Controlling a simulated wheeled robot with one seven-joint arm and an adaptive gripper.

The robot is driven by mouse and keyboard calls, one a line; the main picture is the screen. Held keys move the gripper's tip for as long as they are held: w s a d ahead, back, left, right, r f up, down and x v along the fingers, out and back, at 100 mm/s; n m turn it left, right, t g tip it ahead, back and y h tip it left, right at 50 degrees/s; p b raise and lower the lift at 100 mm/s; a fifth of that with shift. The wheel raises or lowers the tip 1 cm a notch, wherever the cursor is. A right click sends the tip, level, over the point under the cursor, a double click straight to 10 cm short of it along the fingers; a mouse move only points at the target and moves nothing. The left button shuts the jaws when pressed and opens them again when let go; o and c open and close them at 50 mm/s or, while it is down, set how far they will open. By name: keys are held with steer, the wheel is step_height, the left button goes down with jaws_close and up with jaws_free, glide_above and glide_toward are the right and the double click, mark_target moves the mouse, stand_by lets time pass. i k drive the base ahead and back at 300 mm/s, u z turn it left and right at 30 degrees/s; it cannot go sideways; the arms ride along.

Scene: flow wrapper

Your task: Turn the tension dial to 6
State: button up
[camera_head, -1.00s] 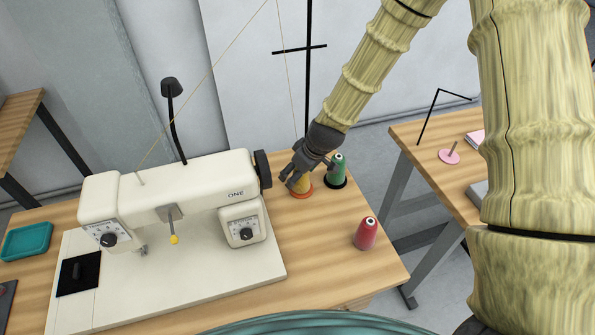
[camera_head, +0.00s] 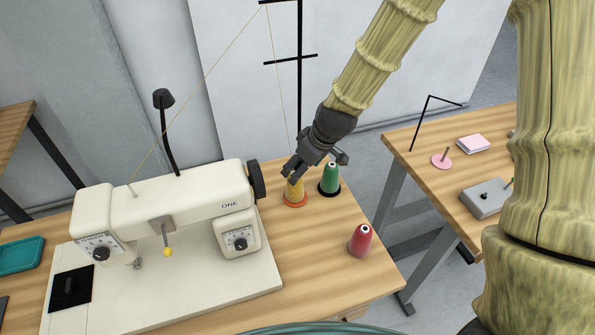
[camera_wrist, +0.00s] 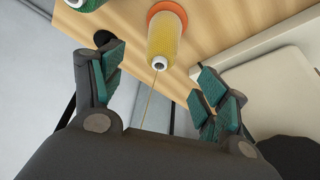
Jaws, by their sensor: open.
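The white sewing machine (camera_head: 160,205) stands on the wooden table with two dark dials on its front. One dial (camera_head: 101,253) is on the left head and the other (camera_head: 240,244) is on the right column. Their scale markings are too small to read, so I cannot tell either setting. My gripper (camera_head: 291,170) is open, above and beside the yellow thread cone (camera_head: 294,190), behind the machine's right end. In the wrist view the yellow cone (camera_wrist: 164,40) lies ahead between the spread fingers (camera_wrist: 158,85), apart from them, with thread running from its tip.
A green cone (camera_head: 330,179) stands right of the yellow one, and a red cone (camera_head: 360,240) nearer the front. A black handwheel (camera_head: 257,180) juts from the machine's right end. A thin thread rises to a black stand (camera_head: 299,80). Wood between machine and red cone is clear.

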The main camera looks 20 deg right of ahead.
mark_target(99, 254)
steer(key=k, duration=1)
